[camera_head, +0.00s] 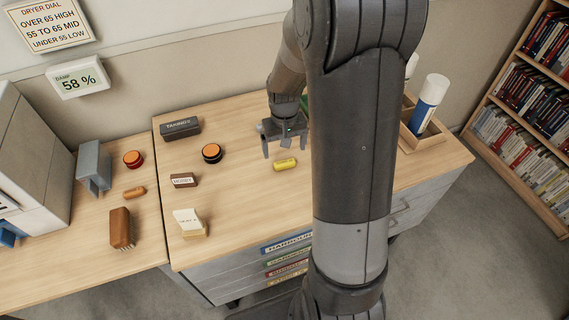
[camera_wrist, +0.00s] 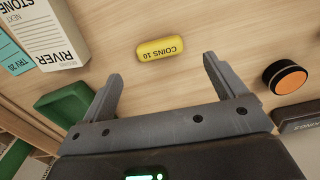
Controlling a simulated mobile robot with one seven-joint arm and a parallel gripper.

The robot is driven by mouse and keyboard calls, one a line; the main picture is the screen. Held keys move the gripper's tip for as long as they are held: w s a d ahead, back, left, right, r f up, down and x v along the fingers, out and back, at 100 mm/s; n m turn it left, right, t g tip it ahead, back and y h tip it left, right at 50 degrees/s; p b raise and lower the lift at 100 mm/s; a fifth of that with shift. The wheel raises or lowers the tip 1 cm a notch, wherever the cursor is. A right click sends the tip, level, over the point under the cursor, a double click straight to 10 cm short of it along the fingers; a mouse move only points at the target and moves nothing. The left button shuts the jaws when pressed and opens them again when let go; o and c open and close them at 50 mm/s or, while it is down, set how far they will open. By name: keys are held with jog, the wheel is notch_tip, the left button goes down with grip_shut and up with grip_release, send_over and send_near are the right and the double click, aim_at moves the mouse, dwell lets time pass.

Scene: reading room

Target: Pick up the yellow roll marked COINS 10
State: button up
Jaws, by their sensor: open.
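The yellow roll (camera_head: 285,164) lies on its side on the wooden desk top, left of my arm in the head view. In the wrist view the yellow roll (camera_wrist: 160,48) shows the words COINS 10, upside down. My gripper (camera_head: 284,153) is above the desk, just behind and left of the roll. In the wrist view my gripper (camera_wrist: 163,70) has its two fingers apart with nothing between them. The roll lies beyond the fingertips, roughly centred between them, and is not touched.
A black-based orange button (camera_head: 211,153) and a dark box (camera_head: 180,128) stand left of the roll. In the wrist view a green object (camera_wrist: 66,107) and a RIVER box (camera_wrist: 62,28) are at left. The desk around the roll is clear. My arm hides part of the desk.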

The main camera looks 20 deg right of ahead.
aim_at(285, 162)
jog(key=shift+f, duration=3.1)
jog(key=c, duration=1.1)
jog(key=shift+r, duration=0.1)
jog(key=shift+c, duration=0.2)
